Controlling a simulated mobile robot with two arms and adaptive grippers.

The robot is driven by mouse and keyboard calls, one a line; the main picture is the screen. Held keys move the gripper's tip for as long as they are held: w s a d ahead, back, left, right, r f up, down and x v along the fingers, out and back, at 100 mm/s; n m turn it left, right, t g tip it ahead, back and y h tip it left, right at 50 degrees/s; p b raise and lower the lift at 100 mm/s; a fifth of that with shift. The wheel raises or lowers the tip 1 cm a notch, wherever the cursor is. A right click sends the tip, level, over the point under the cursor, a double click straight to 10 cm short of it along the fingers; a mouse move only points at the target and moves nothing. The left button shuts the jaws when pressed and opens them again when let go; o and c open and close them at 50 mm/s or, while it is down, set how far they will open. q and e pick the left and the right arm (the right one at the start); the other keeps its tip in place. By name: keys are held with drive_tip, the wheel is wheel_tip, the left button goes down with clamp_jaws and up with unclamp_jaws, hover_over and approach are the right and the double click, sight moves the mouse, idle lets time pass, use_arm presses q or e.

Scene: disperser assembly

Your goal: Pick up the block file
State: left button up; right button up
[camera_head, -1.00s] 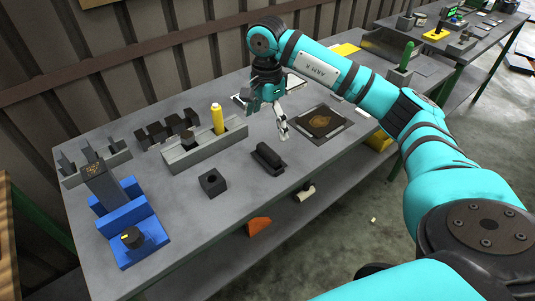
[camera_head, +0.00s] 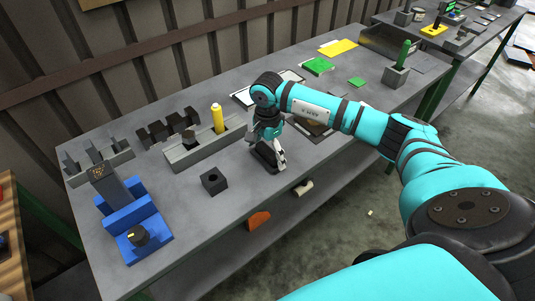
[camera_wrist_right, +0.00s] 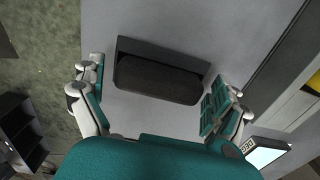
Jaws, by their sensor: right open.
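The block file, a dark block with a rounded dark piece along its top, lies on the grey table (camera_head: 225,215) under my right gripper (camera_head: 268,148). It shows partly in the head view (camera_head: 263,160), the gripper covering much of it. In the right wrist view the block file (camera_wrist_right: 158,78) lies between and beyond the two spread fingers of my right gripper (camera_wrist_right: 158,92). The fingers are open and stand apart from its ends, with nothing held. My left gripper is not in view.
A black cube with a hole (camera_head: 214,181) stands left of the gripper. Behind it is a grey channel holder with a yellow bottle (camera_head: 218,118). A blue stand (camera_head: 130,225) is at far left. A dark square mat (camera_head: 315,127) lies right, partly covered by my arm.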

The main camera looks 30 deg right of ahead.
sight(266, 151)
drive_tip(key=c, duration=1.3)
drive_tip(key=shift+r, duration=0.45)
drive_tip(key=shift+s+a+r+b, duration=0.15)
drive_tip(key=shift+a+r+b, duration=0.05)
drive_tip(key=shift+r+b, duration=0.4)
drive_tip(key=shift+s+a+r+b, duration=0.1)
drive_tip(key=shift+a+r+b, duration=0.2)
drive_tip(key=shift+r, duration=0.35)
drive_tip(key=s+a+b, duration=0.1)
drive_tip(key=s+a, duration=0.1)
drive_tip(key=a, duration=0.1)
drive_tip(key=s+a+r+b, duration=0.1)
drive_tip(key=s+a, duration=0.2)
drive_tip(key=a, duration=0.1)
drive_tip(key=s+a+b, duration=0.1)
drive_tip(key=s+a, duration=0.2)
drive_tip(key=shift+s+a+r, duration=0.15)
drive_tip(key=shift+a+r, duration=0.05)
drive_tip(key=shift+a, duration=0.05)
drive_tip(key=shift+s+a+r+b, duration=0.15)
drive_tip(key=shift+s+a+b, duration=0.15)
drive_tip(key=shift+s+a, duration=0.3)
